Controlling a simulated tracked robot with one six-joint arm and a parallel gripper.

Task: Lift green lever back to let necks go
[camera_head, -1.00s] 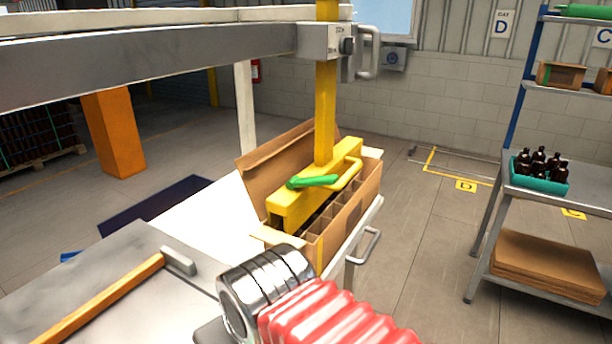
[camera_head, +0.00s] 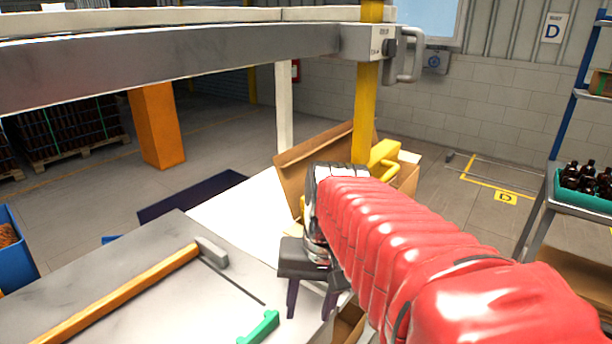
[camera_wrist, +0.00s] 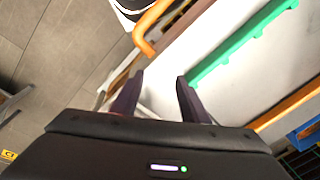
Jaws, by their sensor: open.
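The yellow lifting head (camera_head: 385,157) hangs on a yellow post (camera_head: 365,110) over the open brown carton (camera_head: 318,158). My red arm covers much of both in the head view. The green lever on the head is hidden there, behind my arm. My gripper (camera_head: 310,312) points down with its dark fingers apart and empty, in front of the carton, near the bench edge. In the wrist view my open gripper (camera_wrist: 160,80) has a pale surface beyond it and nothing between its fingers. An orange bent bar (camera_wrist: 147,30) shows above them; I cannot tell what it belongs to.
A grey bench (camera_head: 130,275) holds a long wooden-handled tool (camera_head: 125,290) and a green strip (camera_head: 260,327), also in the wrist view (camera_wrist: 240,47). A grey beam (camera_head: 180,62) crosses overhead. A teal crate of bottles (camera_head: 585,195) stands at right. Floor beyond is open.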

